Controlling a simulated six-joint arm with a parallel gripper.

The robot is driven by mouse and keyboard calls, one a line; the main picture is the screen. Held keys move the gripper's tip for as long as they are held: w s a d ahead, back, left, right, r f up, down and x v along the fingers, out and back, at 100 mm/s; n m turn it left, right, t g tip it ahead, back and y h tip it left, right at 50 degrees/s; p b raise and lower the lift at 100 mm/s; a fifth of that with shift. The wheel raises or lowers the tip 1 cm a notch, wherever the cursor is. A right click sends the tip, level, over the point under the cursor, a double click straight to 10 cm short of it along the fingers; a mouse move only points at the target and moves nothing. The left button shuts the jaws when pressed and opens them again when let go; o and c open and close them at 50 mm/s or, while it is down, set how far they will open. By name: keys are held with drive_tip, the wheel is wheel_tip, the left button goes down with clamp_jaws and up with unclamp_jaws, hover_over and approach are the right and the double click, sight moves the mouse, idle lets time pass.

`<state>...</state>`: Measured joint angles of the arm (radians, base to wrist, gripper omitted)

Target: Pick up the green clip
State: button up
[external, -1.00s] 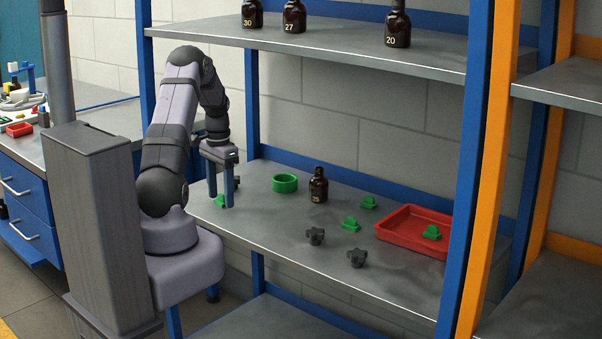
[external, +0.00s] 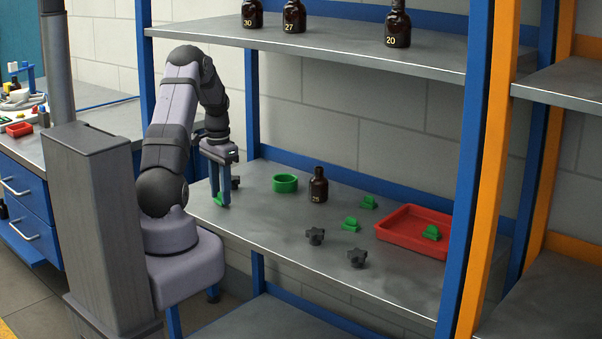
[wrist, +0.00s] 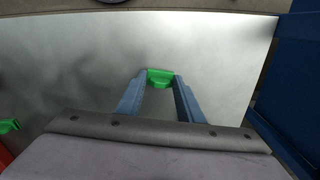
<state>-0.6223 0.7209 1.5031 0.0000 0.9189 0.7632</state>
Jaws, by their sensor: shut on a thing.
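A green clip (wrist: 160,78) sits between my gripper's two blue-grey fingers in the wrist view, with both fingertips against its sides. In the external view my gripper (external: 222,203) points down at the left end of the grey shelf, and the clip (external: 219,201) is mostly hidden behind the fingers. The gripper is shut on this clip, which is at or very near the shelf surface; I cannot tell whether it is lifted. More green clips lie on the shelf, one at the centre (external: 351,224) and one behind it (external: 368,202). Another clip (external: 432,232) is in the red tray (external: 385,231).
A green ring (external: 285,183) and an amber bottle (external: 318,186) stand right of my gripper. Dark star knobs (external: 315,236) lie on the shelf, one (external: 236,182) close behind the fingers. The upper shelf (external: 330,48) holds more bottles.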

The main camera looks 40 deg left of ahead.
sight(219, 200)
drive_tip(key=shift+r, duration=0.7)
drive_tip(key=shift+s+r, duration=0.3)
drive_tip(key=shift+r, duration=0.5)
drive_tip(key=s+b, duration=0.2)
drive_tip(key=s, duration=1.5)
drive_tip(key=shift+s+b, duration=0.2)
drive_tip(key=shift+b, duration=0.15)
